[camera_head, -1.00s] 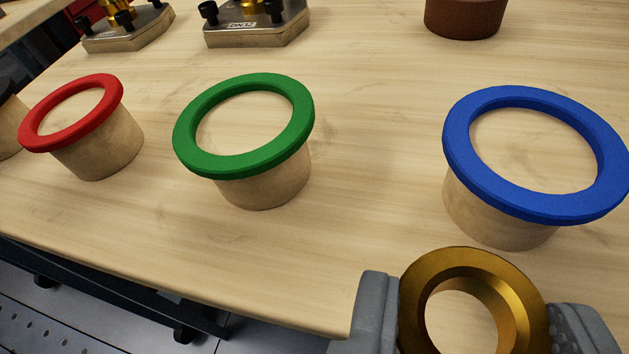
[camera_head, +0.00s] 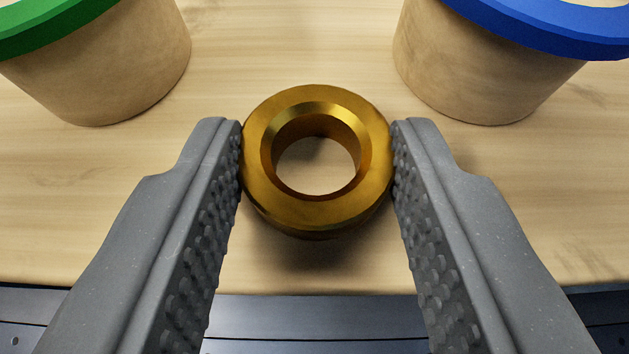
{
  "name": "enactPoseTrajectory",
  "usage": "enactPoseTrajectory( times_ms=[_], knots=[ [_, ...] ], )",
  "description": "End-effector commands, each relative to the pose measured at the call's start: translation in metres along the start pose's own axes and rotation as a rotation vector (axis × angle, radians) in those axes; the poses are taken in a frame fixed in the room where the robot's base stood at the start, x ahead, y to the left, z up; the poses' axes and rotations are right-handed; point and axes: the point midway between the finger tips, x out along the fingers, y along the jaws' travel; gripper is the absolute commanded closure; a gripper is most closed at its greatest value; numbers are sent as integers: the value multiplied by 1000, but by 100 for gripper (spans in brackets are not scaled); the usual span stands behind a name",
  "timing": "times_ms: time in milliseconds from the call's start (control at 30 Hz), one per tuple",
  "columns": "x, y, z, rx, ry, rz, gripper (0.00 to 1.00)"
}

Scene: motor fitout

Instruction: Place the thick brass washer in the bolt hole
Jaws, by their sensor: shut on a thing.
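The thick brass washer (camera_head: 265,190) is a gold ring with a bevelled inner edge, in the middle of the view. My gripper (camera_head: 317,160) is shut on it, with one grey studded finger against its left side and one against its right. The light wooden tabletop shows through the washer's hole. A soft shadow lies below the washer on the wood; how far it is from the table I cannot tell. No bolt hole shows in the view now.
A wooden cylinder (camera_head: 120,70) with a green ring (camera_head: 40,20) stands at the upper left. Another cylinder (camera_head: 470,70) with a blue ring (camera_head: 560,28) stands at the upper right. The table's front edge (camera_head: 320,292) runs just below the washer. Bare wood lies between the cylinders.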

Motion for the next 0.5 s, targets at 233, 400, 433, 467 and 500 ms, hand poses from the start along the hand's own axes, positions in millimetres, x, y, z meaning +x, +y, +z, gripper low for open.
enactPoseTrajectory(
  times_ms=[233, 400, 433, 467, 500],
  knots=[
    [0, 0, 0, 0, 0, 0, 42],
    [0, 1, -1, 0, 0, 1, 42],
    [-1, 1, -2, 0, 0, 1, 42],
    [-2, 1, -1, 0, 0, 1, 42],
    [-5, 1, -2, 0, 0, 1, 42]
  ],
)
